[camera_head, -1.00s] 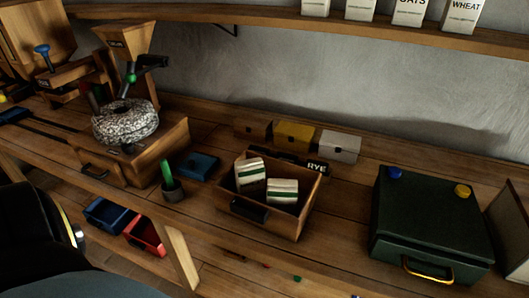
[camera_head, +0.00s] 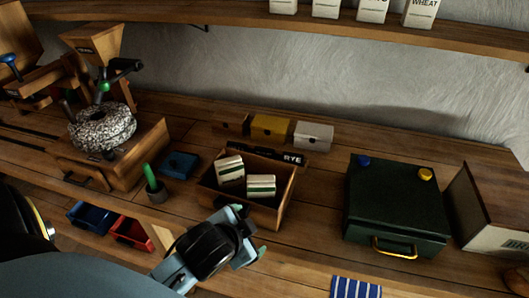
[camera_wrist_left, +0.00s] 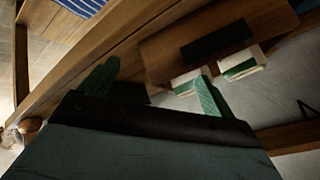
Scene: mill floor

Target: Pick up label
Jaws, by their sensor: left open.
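A black label reading RYE (camera_head: 293,158) shows at the back edge of an open wooden drawer box (camera_head: 285,192). I cannot tell whether it lies on the rim or just behind it. Two white packets with green bands stand in the box, a left one (camera_head: 230,170) and a right one (camera_head: 261,187). My left gripper (camera_head: 250,230) is in front of the box, with green fingertips apart and nothing between them. In the left wrist view the open gripper (camera_wrist_left: 155,87) points toward the box (camera_wrist_left: 165,45) and packets (camera_wrist_left: 239,64). My right gripper is not in view.
A dark green case (camera_head: 395,205) with a brass handle stands right of the box. A green-handled tool in a cup (camera_head: 154,187), a blue tray (camera_head: 179,165) and a mill (camera_head: 102,127) stand left. Small boxes (camera_head: 271,127) line the back. A striped cloth (camera_head: 355,287) lies at the front.

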